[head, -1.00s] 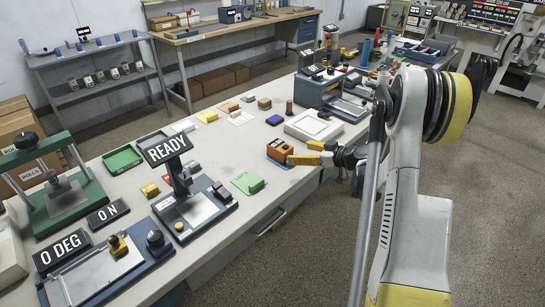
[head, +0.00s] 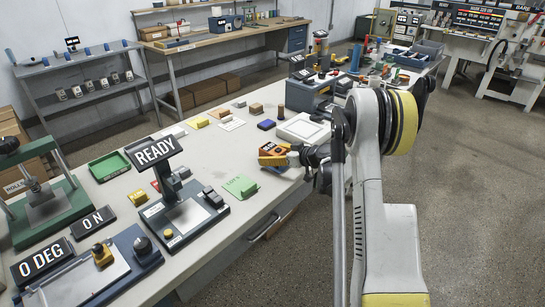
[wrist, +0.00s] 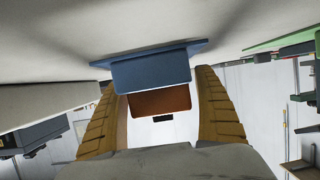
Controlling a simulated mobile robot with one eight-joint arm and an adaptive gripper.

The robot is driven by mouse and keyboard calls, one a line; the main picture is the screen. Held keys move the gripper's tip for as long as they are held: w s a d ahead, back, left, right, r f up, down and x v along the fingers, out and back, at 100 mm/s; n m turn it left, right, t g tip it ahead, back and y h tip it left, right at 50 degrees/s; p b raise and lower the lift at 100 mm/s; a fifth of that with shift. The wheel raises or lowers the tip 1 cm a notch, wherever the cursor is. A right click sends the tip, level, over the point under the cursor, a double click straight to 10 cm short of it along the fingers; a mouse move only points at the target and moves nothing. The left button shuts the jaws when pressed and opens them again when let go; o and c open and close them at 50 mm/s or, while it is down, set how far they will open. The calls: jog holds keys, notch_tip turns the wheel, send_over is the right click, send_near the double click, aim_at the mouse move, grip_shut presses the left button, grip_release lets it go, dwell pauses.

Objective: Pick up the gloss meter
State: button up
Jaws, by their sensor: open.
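The gloss meter (head: 274,148), a small orange and dark block, sits near the right edge of the long bench. In the wrist view, which looks upside down, its orange-brown part (wrist: 160,101) and a dark blue part (wrist: 150,72) show between my fingers, against a flat blue pad (wrist: 108,62). My gripper (head: 268,160) is level with the meter, low over the bench, its yellow fingers open. In the wrist view, one finger of my gripper (wrist: 157,84) stands on each side of the meter. Contact cannot be told; my fingers partly hide the meter in the head view.
A white tray (head: 288,133) lies just behind the meter. Small blocks lie behind. The bench's front edge is close to my arm.

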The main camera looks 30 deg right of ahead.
jog(key=c, duration=1.5)
